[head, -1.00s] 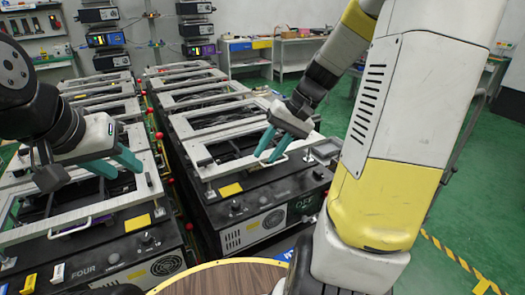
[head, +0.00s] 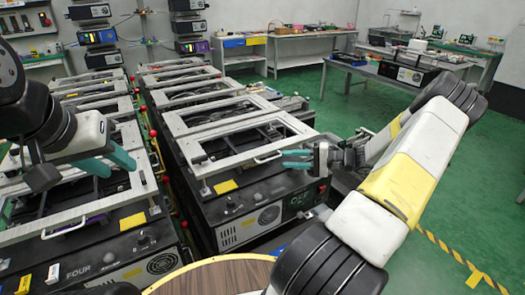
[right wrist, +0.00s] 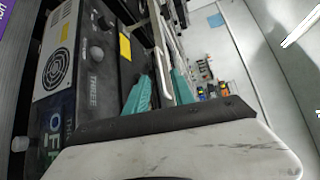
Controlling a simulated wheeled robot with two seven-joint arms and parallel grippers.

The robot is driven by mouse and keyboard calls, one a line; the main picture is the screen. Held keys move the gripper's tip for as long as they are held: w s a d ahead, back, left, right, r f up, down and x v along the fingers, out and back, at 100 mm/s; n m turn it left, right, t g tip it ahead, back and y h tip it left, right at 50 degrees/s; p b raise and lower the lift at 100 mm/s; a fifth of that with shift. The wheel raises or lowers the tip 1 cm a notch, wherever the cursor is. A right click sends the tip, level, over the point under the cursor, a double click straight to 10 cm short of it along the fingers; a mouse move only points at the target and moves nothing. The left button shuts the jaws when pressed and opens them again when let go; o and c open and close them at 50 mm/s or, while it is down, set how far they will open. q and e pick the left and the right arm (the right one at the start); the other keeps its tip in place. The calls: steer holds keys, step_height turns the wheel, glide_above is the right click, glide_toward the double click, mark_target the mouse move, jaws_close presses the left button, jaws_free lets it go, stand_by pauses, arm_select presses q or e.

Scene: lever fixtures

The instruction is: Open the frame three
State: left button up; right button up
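Frame three (head: 215,165) is the white rectangular frame lying flat on the nearest black unit of the right row. The unit (right wrist: 85,60) reads THREE in the right wrist view. A white handle (head: 268,157) sticks out of the frame's near edge. My right gripper (head: 284,158) is at the handle's right end, fingers pointing left. In the right wrist view its teal fingers (right wrist: 160,90) are apart, with white bars of the handle and frame edge between them; contact cannot be told. My left gripper (head: 112,165) is open and empty above the frame on the left unit.
The left unit (head: 110,255), marked FOUR, has its own white frame and handle (head: 75,227). More framed units run back in two rows, with red knobs (head: 153,133) in the narrow gap. A round wooden surface (head: 215,278) is in front. Green floor is free on the right.

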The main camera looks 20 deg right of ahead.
steer(key=shift+x, duration=2.8)
jaws_close()
